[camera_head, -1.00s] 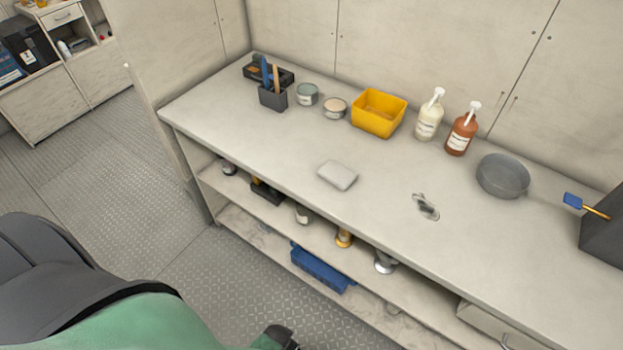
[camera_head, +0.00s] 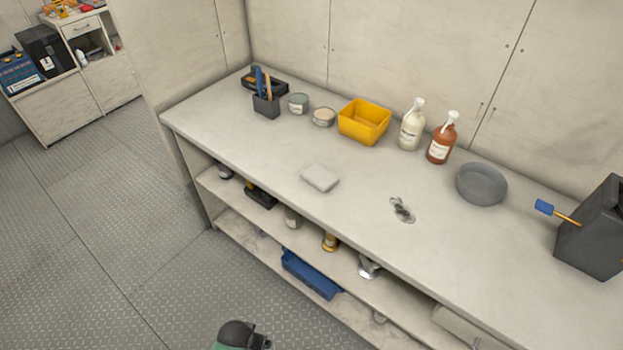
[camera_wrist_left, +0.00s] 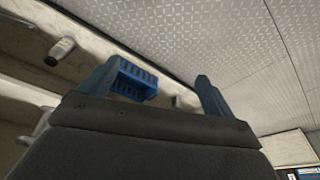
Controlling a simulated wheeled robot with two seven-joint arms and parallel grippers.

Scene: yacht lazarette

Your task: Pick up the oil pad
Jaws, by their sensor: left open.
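The oil pad (camera_head: 320,178), a small pale grey-white square pad, lies flat on the bench top near its front edge in the head view. My left gripper (camera_wrist_left: 158,75) shows in the left wrist view with its two blue-grey fingers spread apart and nothing between them. That view does not show the pad; it looks toward the lower shelving and the floor. In the head view only a small green and black part of my arm shows at the bottom edge, apart from the pad. My right gripper is not in view.
On the bench (camera_head: 260,160), a yellow bin (camera_head: 364,122), two pump bottles (camera_head: 411,128) and a grey bowl (camera_head: 481,184) stand behind the pad. A small metal fitting (camera_head: 402,210) lies to its right. Shelves below hold a blue tray (camera_head: 311,273). Bench around the pad is clear.

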